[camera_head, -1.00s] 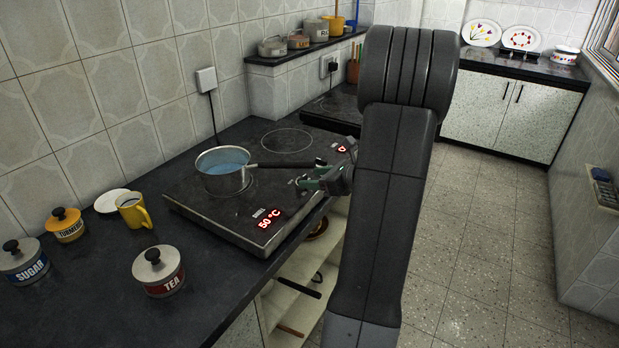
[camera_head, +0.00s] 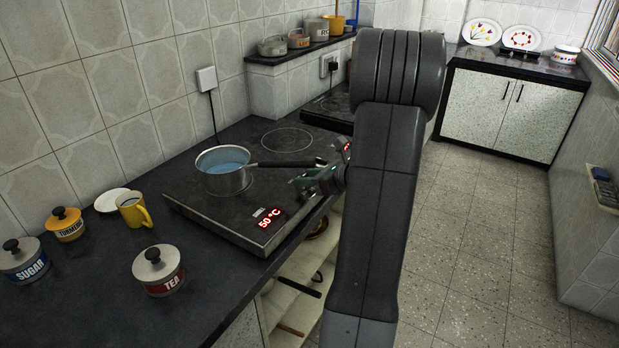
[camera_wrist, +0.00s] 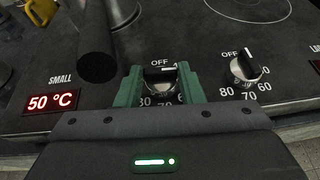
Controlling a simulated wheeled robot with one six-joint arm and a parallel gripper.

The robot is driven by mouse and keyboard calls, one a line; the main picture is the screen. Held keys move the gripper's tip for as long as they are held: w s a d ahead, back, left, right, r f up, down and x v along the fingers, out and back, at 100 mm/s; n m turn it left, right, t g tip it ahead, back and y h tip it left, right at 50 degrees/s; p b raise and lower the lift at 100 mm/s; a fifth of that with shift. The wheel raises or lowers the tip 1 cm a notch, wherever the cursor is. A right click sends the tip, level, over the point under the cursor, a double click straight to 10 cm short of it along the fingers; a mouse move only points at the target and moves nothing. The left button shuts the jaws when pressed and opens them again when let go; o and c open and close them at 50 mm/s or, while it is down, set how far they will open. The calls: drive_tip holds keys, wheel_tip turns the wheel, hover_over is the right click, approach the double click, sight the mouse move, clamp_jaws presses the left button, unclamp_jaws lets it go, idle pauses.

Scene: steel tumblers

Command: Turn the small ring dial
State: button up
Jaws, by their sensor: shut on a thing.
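The small ring dial (camera_wrist: 161,75) is a dark knob with a white pointer line, on the hob's front strip in the wrist view. My gripper (camera_wrist: 160,82) has its two green fingers on either side of this knob and is shut on it. In the head view my gripper (camera_head: 308,180) is at the hob's front edge, and the dial is hidden there. The SMALL display (camera_wrist: 52,102) reads 50 °C in red; it also shows in the head view (camera_head: 270,219). The numbers around the dial are partly covered by the fingers.
A saucepan (camera_head: 224,182) of bluish liquid stands on the hob; its black handle (camera_wrist: 97,45) reaches close to my gripper. A second dial (camera_wrist: 244,69) sits to the right, pointer near OFF. A tea canister (camera_head: 158,277) and yellow mug (camera_head: 131,212) stand left on the counter.

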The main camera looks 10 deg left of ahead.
drive_tip(key=shift+f+b, duration=0.15)
drive_tip(key=shift+b, duration=0.5)
